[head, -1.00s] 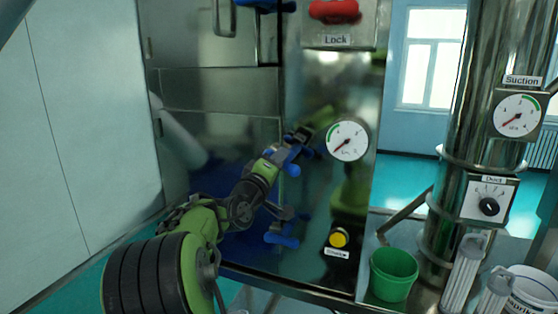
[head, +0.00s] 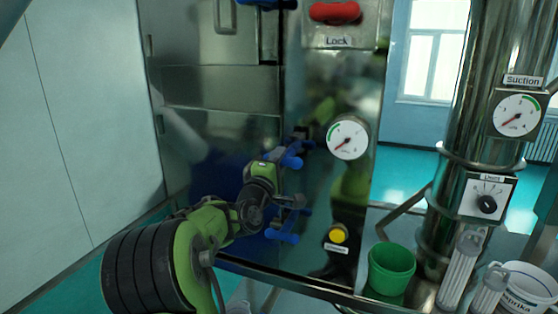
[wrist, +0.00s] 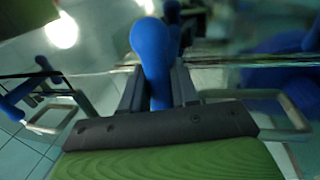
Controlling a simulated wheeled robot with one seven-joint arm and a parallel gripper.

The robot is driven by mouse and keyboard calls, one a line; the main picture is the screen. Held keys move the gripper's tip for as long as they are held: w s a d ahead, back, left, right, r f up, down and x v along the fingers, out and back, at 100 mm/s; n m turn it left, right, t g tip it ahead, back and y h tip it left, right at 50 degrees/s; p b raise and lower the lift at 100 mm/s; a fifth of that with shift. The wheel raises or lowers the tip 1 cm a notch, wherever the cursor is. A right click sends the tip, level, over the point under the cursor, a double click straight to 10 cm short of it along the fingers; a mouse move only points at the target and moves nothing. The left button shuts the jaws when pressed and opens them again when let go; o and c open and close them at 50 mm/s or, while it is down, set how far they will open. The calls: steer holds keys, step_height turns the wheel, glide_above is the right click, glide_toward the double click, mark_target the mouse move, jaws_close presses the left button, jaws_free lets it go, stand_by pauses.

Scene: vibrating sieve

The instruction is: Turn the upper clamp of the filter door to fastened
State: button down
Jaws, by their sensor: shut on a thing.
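The upper clamp of the filter door (head: 291,161) is a blue handle at the right edge of the dark steel door (head: 222,150). My gripper (head: 281,161) is at this handle, reaching in from the lower left. In the wrist view my gripper (wrist: 157,86) is shut on the blue handle (wrist: 152,50), whose rounded end sticks out beyond the fingers. The lower clamp (head: 282,237) is another blue handle, below and apart from my gripper. The clamp's pivot is largely hidden, so I cannot tell its exact angle.
A steel panel right of the door carries a gauge (head: 347,138), a yellow button (head: 339,234) and a red lock handle (head: 334,12). A green bucket (head: 391,268) stands at lower right. Another blue handle (head: 265,3) is at the top.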

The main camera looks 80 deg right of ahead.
steer(key=shift+f, duration=0.1)
steer(key=c, duration=1)
jaws_free()
steer(key=b+v, duration=0.4)
steer(key=v, duration=1.1)
steer(key=shift+a+b, duration=0.3)
steer(key=shift+a, duration=0.1)
steer(key=shift+w, duration=0.1)
